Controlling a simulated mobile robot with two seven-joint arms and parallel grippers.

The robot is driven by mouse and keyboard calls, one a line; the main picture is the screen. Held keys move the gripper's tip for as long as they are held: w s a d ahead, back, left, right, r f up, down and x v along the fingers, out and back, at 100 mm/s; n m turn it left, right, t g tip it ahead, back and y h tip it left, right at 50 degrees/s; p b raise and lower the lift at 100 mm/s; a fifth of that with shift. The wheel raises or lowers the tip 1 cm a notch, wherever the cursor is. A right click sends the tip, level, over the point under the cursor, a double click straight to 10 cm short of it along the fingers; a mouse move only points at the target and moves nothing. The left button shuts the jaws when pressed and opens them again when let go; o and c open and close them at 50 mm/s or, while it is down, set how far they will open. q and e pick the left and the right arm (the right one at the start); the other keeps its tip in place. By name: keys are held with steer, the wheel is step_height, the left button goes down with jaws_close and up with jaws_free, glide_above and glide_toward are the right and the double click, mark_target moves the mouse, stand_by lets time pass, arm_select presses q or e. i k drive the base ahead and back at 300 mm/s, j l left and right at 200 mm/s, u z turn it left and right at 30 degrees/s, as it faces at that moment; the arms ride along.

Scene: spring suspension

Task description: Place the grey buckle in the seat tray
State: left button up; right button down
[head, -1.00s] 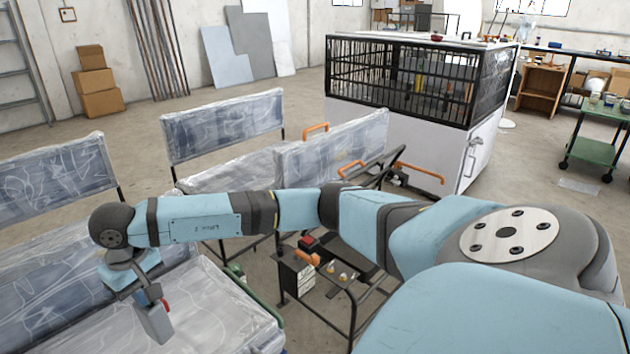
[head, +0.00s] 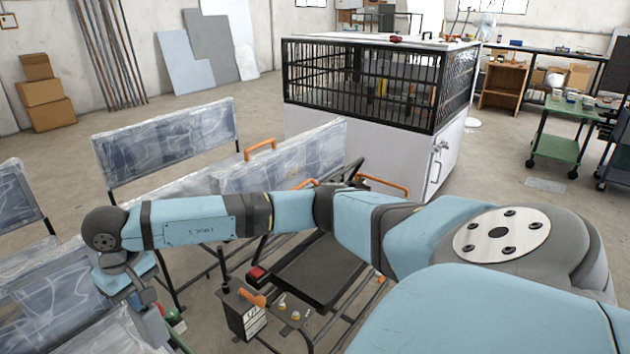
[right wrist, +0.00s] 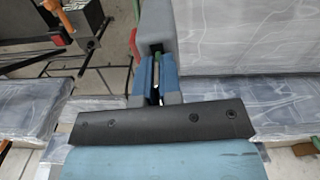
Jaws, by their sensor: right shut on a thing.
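My right gripper (head: 152,322) hangs at the lower left of the head view, above plastic-wrapped seats. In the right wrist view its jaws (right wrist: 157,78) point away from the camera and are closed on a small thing. A bit of red shows beside the fingers in both views. A black, flat, tray-like panel (head: 318,270) lies in the tube frame right of the gripper; I cannot tell for sure that it is the seat tray. My left gripper is out of view.
A control box with an orange handle (head: 250,300) stands between gripper and black panel. Wrapped seat backs (head: 165,150) and orange grab handles (head: 385,187) rise behind my arm. A white caged cabinet (head: 370,115) stands beyond. Open floor lies to the right.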

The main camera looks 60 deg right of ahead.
mark_target(333, 276)
steer(key=l+z, duration=0.1)
steer(key=l, duration=0.4)
steer(key=i+l, duration=0.1)
steer(key=l, duration=0.4)
steer(key=l+z, duration=0.15)
steer(key=l, duration=0.4)
steer(key=i+l+z, duration=0.1)
steer(key=l, duration=0.4)
steer(key=i+l, duration=0.1)
steer(key=l, duration=0.4)
steer(key=z, duration=0.05)
